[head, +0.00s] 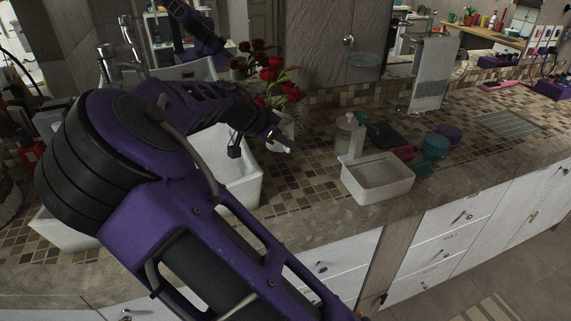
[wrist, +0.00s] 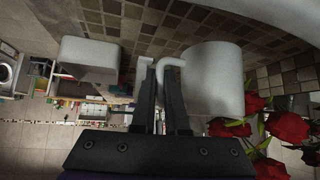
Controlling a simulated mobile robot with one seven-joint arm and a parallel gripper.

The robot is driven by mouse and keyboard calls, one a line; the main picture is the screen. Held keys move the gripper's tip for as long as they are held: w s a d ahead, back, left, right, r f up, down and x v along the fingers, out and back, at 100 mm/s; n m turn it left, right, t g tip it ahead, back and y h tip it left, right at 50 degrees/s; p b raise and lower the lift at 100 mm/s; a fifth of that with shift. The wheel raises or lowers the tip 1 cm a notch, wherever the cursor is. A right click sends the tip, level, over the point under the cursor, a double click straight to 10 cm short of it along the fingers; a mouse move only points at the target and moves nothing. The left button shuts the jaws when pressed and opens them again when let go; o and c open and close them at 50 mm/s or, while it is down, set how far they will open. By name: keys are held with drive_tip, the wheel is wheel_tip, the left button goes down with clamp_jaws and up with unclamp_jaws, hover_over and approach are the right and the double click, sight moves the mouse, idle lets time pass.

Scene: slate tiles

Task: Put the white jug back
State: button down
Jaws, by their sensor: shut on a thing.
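The white jug (wrist: 218,80) fills the right-centre of the wrist view, with its handle toward my gripper. My gripper (wrist: 168,75) is shut on that handle, with the dark fingers on either side of it. In the head view the jug (head: 284,128) is partly hidden behind my gripper (head: 284,140), beside the white basin. Red roses (head: 276,82) show just above the jug; I cannot tell whether they stand in it. I cannot tell whether the jug touches the counter.
The white basin (head: 246,185) is left of the jug. To the right are a white rectangular tub (head: 378,184), a soap dispenser (head: 344,135), a dark green box (head: 387,136) and teal containers (head: 434,147). A grey towel (head: 431,72) hangs behind. Tiled counter (head: 300,182) is clear before the jug.

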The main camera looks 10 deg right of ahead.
wheel_tip(320, 180, down, 6)
drive_tip(key=shift+f+b, duration=0.25)
drive_tip(key=shift+b, duration=0.05)
drive_tip(key=shift+f, duration=0.2)
drive_tip(key=c, duration=0.9)
unclamp_jaws()
drive_tip(key=shift+r, duration=0.1)
drive_tip(key=shift+a+r, duration=0.2)
drive_tip(key=shift+r, duration=0.1)
drive_tip(key=p+v, duration=0.1)
drive_tip(key=v, duration=1)
drive_tip(key=shift+s+a+r, duration=0.1)
drive_tip(key=shift+r, duration=0.15)
